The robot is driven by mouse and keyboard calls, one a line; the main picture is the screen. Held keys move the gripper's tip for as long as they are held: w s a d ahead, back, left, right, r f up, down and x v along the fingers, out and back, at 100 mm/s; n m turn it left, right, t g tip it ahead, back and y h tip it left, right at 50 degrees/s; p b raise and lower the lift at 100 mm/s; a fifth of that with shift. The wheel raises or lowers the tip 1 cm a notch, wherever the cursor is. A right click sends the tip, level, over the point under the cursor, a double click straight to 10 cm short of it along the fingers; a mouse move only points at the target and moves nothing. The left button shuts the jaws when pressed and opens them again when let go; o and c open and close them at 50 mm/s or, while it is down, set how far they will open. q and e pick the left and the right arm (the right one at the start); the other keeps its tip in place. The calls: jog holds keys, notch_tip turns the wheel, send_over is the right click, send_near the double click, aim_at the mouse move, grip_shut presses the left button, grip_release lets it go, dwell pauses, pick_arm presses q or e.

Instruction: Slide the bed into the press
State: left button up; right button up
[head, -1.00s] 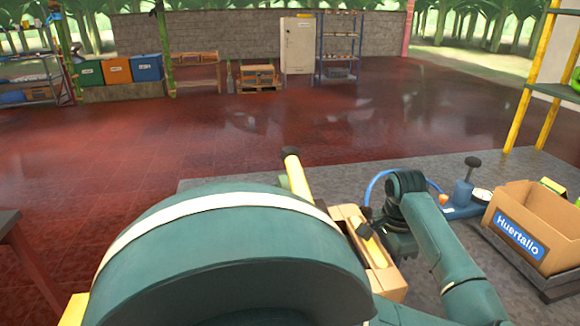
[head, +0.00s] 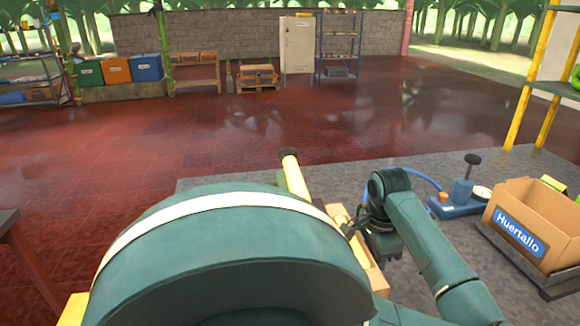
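A tan wooden piece (head: 378,281), which may be the bed, shows partly right of centre, mostly hidden behind a large, close green rounded form with a cream band. I cannot make out the press clearly. A yellow bar with a black end (head: 293,172) sticks up beyond the rounded form and may belong to it. My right gripper (head: 349,229) is at the wooden piece, its dark fingers near or on it; I cannot tell whether they are open or shut. My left gripper is not in view.
A blue hand pump (head: 461,196) with a gauge and a hose stands on the grey surface (head: 425,172) at right. Beside it is a cardboard box (head: 540,222) labelled Huertallo. A shelf with yellow posts (head: 520,118) rises at far right. The red floor beyond is clear.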

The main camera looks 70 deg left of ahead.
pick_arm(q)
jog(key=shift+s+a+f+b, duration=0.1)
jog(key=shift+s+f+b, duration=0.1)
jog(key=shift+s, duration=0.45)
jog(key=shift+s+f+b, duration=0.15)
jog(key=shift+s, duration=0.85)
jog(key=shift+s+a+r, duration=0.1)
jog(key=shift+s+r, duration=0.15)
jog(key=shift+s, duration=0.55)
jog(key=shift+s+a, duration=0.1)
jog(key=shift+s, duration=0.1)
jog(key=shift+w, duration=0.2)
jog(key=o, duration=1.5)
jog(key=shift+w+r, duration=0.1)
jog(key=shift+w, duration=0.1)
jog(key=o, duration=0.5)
